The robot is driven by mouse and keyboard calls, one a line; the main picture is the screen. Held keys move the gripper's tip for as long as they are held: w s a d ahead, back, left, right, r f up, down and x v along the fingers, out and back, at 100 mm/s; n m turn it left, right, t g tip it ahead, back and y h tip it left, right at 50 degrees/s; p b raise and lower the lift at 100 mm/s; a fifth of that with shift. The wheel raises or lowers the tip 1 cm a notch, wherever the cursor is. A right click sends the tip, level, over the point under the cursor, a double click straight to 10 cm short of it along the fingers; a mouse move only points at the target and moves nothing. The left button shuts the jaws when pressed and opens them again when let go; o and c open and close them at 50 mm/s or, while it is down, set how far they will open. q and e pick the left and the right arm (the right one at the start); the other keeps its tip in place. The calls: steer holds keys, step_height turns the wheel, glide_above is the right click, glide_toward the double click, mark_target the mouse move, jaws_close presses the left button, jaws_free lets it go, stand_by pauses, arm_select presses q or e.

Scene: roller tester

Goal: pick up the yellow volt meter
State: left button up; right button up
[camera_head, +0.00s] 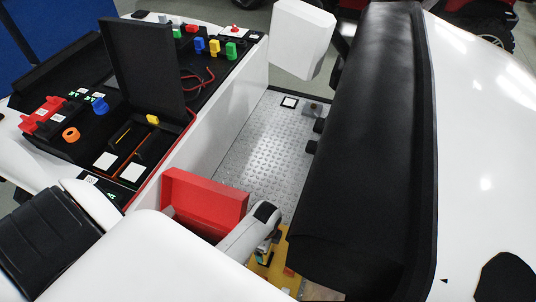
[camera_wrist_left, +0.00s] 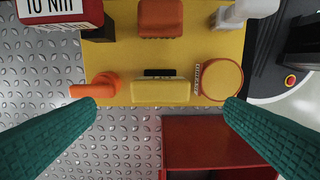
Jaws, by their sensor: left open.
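In the left wrist view, a small yellow box-shaped item (camera_wrist_left: 160,92) with a black strip along its far side lies on a yellow board (camera_wrist_left: 125,52). It looks like the volt meter, but no dial can be made out. My left gripper (camera_wrist_left: 162,104) is open above it, with a green ribbed finger on either side and nothing between them touching. A round yellow item (camera_wrist_left: 222,80) with a label sits just right of the box. In the head view, my left arm hides most of the board (camera_head: 262,272) and the items on it. My right gripper is not in view.
Near the box are an orange item (camera_wrist_left: 97,87), a red-brown block (camera_wrist_left: 160,18) and a lettered red box (camera_wrist_left: 60,10). An open red bin (camera_head: 205,200) stands close beside the board. Metal tread plate (camera_head: 245,150) is mostly bare. A tool bench (camera_head: 90,150) lies left.

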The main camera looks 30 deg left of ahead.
arm_select(q)
step_height(320, 180, down, 2)
steer(key=shift+s+f, duration=0.1)
steer(key=shift+f, duration=0.75)
step_height(320, 180, down, 4)
steer(key=shift+r+b, duration=0.15)
steer(key=shift+b, duration=0.55)
steer(key=shift+f, duration=0.45)
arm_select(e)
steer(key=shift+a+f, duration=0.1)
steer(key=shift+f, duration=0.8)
